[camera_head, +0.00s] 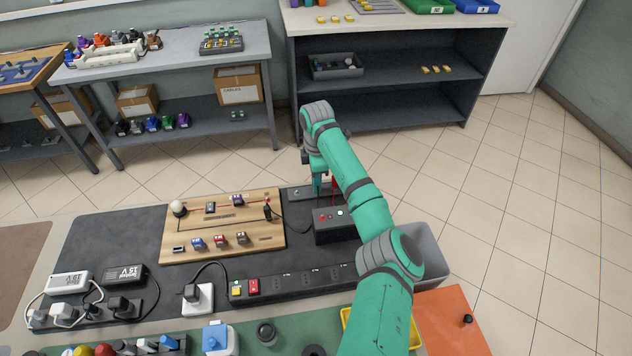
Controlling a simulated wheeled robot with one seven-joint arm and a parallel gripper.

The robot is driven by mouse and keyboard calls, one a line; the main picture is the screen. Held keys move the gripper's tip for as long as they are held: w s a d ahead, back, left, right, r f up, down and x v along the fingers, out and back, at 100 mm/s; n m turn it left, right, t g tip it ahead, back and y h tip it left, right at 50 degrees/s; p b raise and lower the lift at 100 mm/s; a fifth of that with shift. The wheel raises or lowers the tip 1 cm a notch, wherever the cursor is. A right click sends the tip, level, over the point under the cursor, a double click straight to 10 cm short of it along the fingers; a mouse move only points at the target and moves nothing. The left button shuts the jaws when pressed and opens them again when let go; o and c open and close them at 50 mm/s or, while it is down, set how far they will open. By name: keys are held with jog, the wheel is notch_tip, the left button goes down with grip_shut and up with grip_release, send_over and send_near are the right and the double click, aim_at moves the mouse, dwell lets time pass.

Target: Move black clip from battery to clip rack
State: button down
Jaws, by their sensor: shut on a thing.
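My gripper (317,188) is shut, pointing down just above and behind the dark box (335,232) that I take for the battery. The box has a red and a pale green round spot on top. The black clip is too small and too hidden by the gripper to make out clearly; it appears to be between the fingers. A thin red piece (333,186) stands upright just right of the fingers. A low dark plate (297,193) lies left of the fingers; I cannot tell whether it is the clip rack.
A wooden board (180,243) with several small parts and a lamp lies left of the box. A long dark power strip (300,283) runs in front. A grey bin (428,250) stands right, partly behind my arm. A shelf unit (400,80) stands across the floor.

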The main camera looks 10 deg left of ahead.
jog(key=shift+a, duration=0.1)
jog(key=shift+w+a, duration=0.15)
jog(key=shift+f, duration=0.1)
dwell(0.6)
jog(key=c, duration=1.7)
grip_release()
jog(key=shift+w, duration=0.15)
jog(key=o, duration=0.3)
jog(key=shift+a, duration=0.15)
jog(key=shift+d, duration=0.35)
jog(key=shift+a+r, duration=0.2)
jog(key=shift+r, duration=4.3)
